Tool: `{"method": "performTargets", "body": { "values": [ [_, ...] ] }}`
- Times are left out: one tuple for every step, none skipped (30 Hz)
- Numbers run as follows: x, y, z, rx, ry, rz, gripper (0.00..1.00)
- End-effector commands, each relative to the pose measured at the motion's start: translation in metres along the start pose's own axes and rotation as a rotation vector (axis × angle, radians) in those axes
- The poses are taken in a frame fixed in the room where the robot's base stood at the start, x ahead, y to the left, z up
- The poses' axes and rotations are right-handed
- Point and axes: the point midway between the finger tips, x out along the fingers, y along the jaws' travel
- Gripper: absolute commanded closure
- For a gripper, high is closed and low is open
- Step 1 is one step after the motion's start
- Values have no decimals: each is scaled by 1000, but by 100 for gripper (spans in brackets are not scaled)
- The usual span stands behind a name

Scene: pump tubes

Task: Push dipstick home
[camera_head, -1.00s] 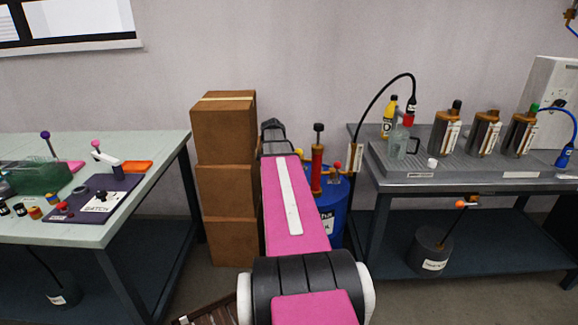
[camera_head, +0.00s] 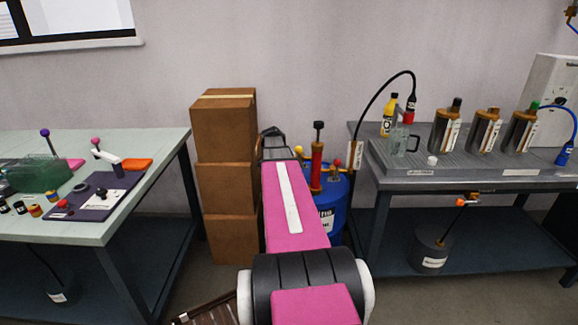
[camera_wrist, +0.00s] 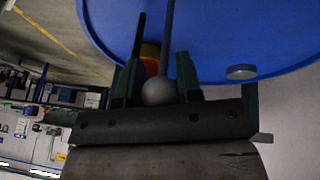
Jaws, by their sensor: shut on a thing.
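In the wrist view my gripper (camera_wrist: 157,88) has its two dark green fingers closed around a grey ball knob (camera_wrist: 158,92). A thin dark grey rod, apparently the dipstick (camera_wrist: 169,40), runs from the knob towards the blue drum (camera_wrist: 215,40). How far the rod sits in the drum cannot be told. In the head view the blue drum (camera_head: 337,205) stands on the floor between the tables, partly behind my pink arm. My gripper and the dipstick are hidden there.
A red hand pump (camera_head: 316,165) with a dark knob stands on the drum. Stacked cardboard boxes (camera_head: 227,180) are close to the left of my arm. The right table (camera_head: 470,178) carries several canisters, and the left table (camera_head: 135,205) holds small parts.

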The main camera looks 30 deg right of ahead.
Motion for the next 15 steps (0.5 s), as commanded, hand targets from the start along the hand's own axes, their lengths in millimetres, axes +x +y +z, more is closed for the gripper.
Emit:
{"method": "performTargets", "body": {
  "values": [
    [8, -2, 4, 0, 0, 2, 100],
    [12, -3, 5, 0, 0, 1, 100],
    [16, -4, 6, 0, 0, 1, 100],
    [18, -4, 8, 0, 0, 1, 100],
    [20, -4, 8, 0, 0, 0, 100],
    [21, -5, 9, 0, 0, 0, 100],
    [22, -5, 9, 0, 0, -1, 100],
    [22, -5, 9, 1, 0, -1, 100],
    [22, -5, 9, 0, -1, -1, 100],
    [22, -5, 9, 0, -1, -1, 100],
    [22, -5, 9, 0, -1, -1, 100],
    [22, -5, 9, 0, -2, 0, 100],
    [22, -5, 9, 0, -2, 0, 100],
    [22, -5, 9, 0, -2, 0, 100],
    [22, -5, 10, 0, -3, 0, 58]
  ]
}}
